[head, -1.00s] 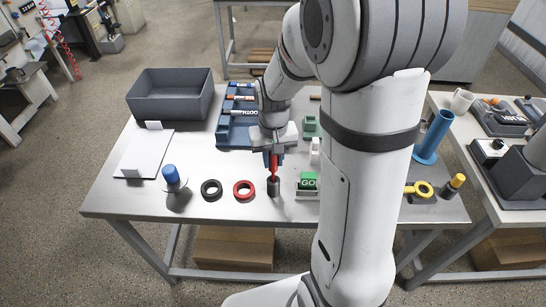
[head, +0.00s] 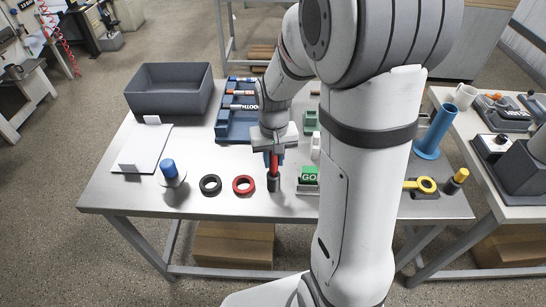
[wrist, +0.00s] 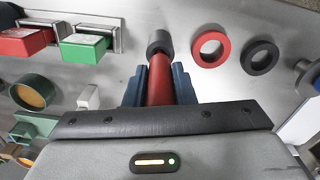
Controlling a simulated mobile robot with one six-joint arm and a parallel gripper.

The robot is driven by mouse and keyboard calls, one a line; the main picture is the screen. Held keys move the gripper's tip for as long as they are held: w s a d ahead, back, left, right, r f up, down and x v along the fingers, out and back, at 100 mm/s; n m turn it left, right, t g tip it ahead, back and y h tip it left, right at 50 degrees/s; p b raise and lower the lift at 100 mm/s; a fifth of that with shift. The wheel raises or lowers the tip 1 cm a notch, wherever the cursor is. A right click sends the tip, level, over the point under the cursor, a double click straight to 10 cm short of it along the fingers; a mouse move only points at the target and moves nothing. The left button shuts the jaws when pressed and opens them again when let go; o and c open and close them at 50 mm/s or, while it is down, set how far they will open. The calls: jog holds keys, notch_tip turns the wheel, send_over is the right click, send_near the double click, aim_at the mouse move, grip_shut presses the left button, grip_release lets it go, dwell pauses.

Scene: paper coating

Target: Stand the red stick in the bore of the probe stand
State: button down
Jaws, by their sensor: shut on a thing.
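My gripper (head: 273,157) points straight down and is shut on the red stick (head: 273,165). The stick is upright, and its lower end meets the top of the probe stand (head: 273,184), a short dark cylinder near the table's front edge. In the wrist view the red stick (wrist: 160,82) runs between the two blue fingers to the dark stand (wrist: 159,42), in line with it. The bore is hidden by the stick, so I cannot tell how deep the tip sits.
A red ring (head: 244,185) and a black ring (head: 210,185) lie left of the stand. A green GO block (head: 309,174) is close on the right. A blue-topped piece (head: 170,172) stands farther left. The blue rack (head: 228,130) is behind; bare tabletop lies between.

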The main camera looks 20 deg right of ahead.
jog(key=shift+f+b, duration=0.6)
jog(key=shift+f, duration=0.25)
jog(key=c, duration=1.1)
grip_release()
jog(key=shift+c, duration=0.2)
jog(key=shift+r, duration=0.1)
notch_tip(320, 180, up, 7)
jog(key=shift+a+f, duration=0.1)
jog(key=shift+r, duration=0.45)
